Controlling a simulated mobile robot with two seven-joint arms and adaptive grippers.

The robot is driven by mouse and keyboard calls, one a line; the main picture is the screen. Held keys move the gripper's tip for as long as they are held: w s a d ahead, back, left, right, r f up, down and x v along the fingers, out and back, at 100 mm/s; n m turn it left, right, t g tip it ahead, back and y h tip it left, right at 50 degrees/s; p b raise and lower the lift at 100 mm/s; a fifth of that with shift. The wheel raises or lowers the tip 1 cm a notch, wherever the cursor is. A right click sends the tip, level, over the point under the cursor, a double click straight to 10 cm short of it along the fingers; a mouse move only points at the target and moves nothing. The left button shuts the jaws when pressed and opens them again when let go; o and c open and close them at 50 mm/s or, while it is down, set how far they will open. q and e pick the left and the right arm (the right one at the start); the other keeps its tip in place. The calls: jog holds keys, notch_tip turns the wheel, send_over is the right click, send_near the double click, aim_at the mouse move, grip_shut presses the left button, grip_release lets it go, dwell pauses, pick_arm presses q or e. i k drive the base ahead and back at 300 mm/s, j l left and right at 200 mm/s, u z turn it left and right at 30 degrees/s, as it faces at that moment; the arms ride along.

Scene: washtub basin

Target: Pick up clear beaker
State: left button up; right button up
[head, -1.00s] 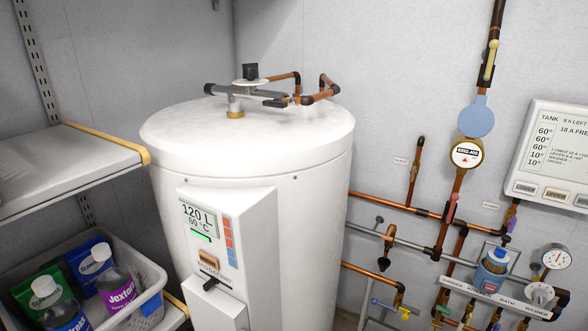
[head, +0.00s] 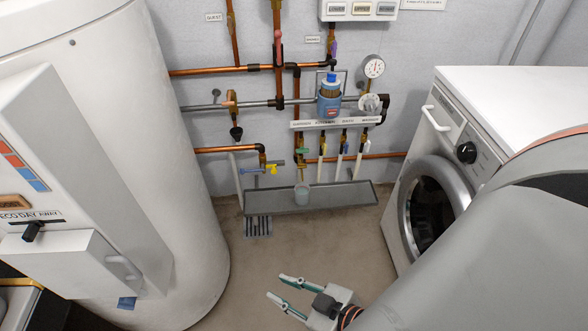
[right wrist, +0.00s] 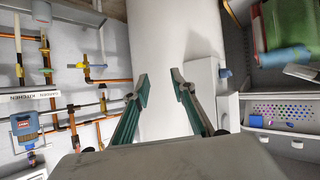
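A small greyish see-through cup, which looks like the clear beaker (head: 302,194), stands upright at the front of the grey trough (head: 345,197) below the row of taps by the wall. My right gripper (head: 276,287) is in the lower middle of the head view, nearer to me than the beaker and apart from it. Its two green-padded fingers are spread with nothing between them. The right wrist view shows the same open gripper (right wrist: 160,84) in front of the white tank; I cannot make out the beaker there. My left gripper is not in view.
The white tank (head: 150,130) stands on the left and a white washing machine (head: 425,200) on the right. Copper pipes and taps (head: 322,155) line the wall above the trough. The floor (head: 310,250) between is clear.

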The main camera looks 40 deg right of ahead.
aim_at(303, 190)
jog(key=z, duration=1.15)
jog(key=k, duration=0.1)
